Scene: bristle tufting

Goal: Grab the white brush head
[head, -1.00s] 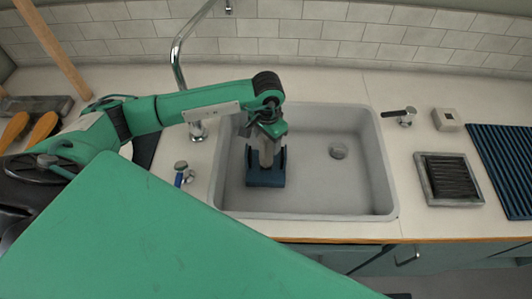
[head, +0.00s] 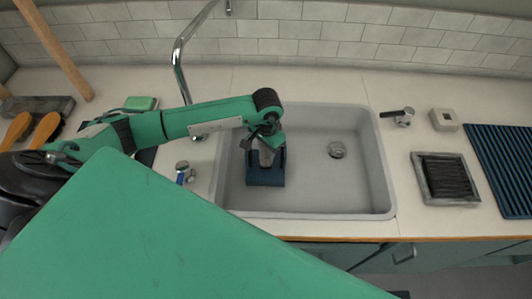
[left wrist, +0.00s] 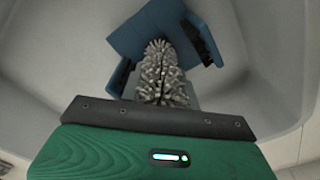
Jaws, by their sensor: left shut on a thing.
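The white brush head (head: 266,157) stands in a dark blue holder (head: 265,179) on the left side of the grey sink. In the left wrist view its pale, tufted bristles (left wrist: 161,72) point away from the camera, with the blue holder (left wrist: 150,28) around and behind them. My left gripper (head: 267,143) is down in the sink at the top of the brush head, shut on it. In the left wrist view the gripper's green body and dark edge hide the near end of the brush head. My right gripper is not in view.
The sink walls (head: 375,160) surround the holder, and the sink's right half is clear. A curved faucet (head: 178,60) rises behind my left arm. A framed dark brush pad (head: 446,178), a small beige block (head: 444,119) and a blue ribbed mat (head: 505,160) lie at right.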

